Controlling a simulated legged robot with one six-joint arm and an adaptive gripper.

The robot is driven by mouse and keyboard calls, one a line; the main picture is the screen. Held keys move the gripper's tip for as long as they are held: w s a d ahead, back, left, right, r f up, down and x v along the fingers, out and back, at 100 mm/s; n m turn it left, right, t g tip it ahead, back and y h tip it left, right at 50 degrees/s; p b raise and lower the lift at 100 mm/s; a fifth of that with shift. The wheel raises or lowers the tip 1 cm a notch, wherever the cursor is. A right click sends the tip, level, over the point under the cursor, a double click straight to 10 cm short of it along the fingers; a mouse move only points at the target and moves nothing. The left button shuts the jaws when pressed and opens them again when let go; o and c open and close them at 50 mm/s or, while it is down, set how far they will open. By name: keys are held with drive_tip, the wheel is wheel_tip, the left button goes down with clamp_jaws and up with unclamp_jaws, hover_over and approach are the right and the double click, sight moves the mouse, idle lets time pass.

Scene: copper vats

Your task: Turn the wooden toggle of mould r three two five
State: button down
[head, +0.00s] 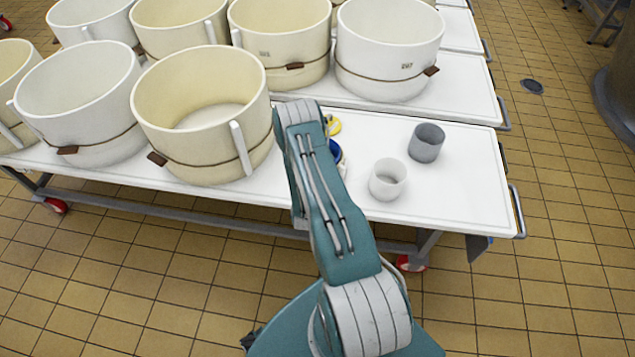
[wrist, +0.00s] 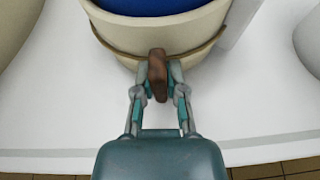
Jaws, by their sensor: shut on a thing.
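In the wrist view, my gripper (wrist: 158,92) is shut on a brown wooden toggle (wrist: 158,68). The toggle stands roughly upright, slightly tilted, on the band around a cream mould (wrist: 205,38) with a blue inside. The mould's number is not visible. In the head view, my forearm hides the gripper and the held toggle; a bit of blue (head: 337,153) shows beside the arm. Other moulds have brown toggles on their bands, such as the large cream mould (head: 203,140) on the left. A label on a back right mould (head: 390,55) is too small to read surely.
A white cup (head: 388,180) and a grey cup (head: 426,143) stand right of my arm on the white table (head: 460,195). Several moulds crowd the left and back. The table's right end is clear.

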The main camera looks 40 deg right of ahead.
drive_tip(key=shift+s+a+f, duration=0.1)
drive_tip(key=shift+f, duration=0.1)
drive_tip(key=c, duration=0.7)
unclamp_jaws()
drive_tip(key=shift+r, duration=0.1)
drive_tip(key=v, duration=1.1)
drive_tip(key=shift+s+a+r, duration=0.2)
drive_tip(key=shift+a+r, duration=0.05)
